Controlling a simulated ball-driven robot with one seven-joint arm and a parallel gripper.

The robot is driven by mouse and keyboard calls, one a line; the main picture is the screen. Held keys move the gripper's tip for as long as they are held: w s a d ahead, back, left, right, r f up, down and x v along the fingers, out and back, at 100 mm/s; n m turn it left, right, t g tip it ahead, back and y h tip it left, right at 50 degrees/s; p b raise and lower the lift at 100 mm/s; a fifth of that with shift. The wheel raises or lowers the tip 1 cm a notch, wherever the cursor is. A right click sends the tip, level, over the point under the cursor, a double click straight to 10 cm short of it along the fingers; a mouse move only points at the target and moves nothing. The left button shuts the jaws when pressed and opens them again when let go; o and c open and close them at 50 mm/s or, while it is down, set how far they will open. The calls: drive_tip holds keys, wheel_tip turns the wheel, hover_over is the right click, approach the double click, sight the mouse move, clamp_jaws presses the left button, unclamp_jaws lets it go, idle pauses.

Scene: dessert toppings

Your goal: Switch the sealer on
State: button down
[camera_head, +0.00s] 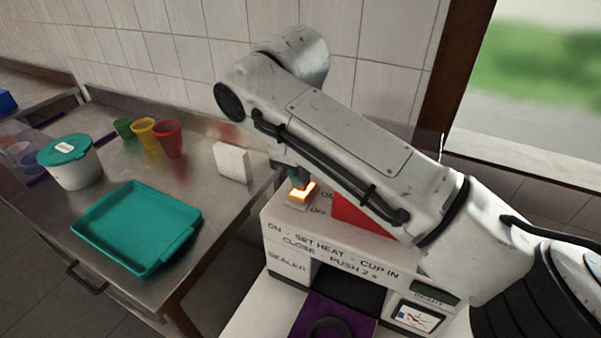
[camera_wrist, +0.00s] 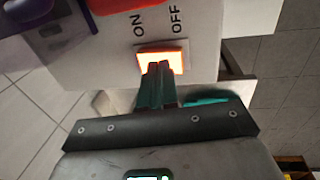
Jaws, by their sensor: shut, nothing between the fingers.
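The sealer (camera_head: 300,238) is a white boxy machine at the lower centre of the head view, with its white body also in the wrist view (camera_wrist: 205,60). Its rocker switch (camera_head: 307,191) glows orange on the top near the left edge; in the wrist view the lit switch (camera_wrist: 146,61) lies beside the ON and OFF lettering. My gripper (camera_wrist: 159,67) is shut and empty, its dark green fingertips at the switch, overlapping its lower edge in the wrist view. Whether they touch it is unclear. In the head view my arm mostly hides my gripper (camera_head: 298,180).
A red part (camera_head: 358,214) stands on the sealer, and a small screen (camera_head: 417,318) is on its front. On the steel counter left are a teal tray (camera_head: 127,262), lidded tub (camera_head: 75,176), coloured cups (camera_head: 168,139) and white block (camera_head: 231,161). A gap separates counter and sealer.

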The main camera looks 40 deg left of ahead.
drive_tip(key=r+p, duration=0.4)
drive_tip(key=shift+w, duration=0.25)
drive_tip(key=shift+w+a+r, duration=0.1)
drive_tip(key=shift+a+r, duration=0.05)
drive_tip(key=shift+r, duration=0.2)
wheel_tip(320, 180, up, 9)
drive_tip(key=w+b, duration=0.1)
drive_tip(key=b, duration=0.1)
drive_tip(key=shift+w, duration=0.1)
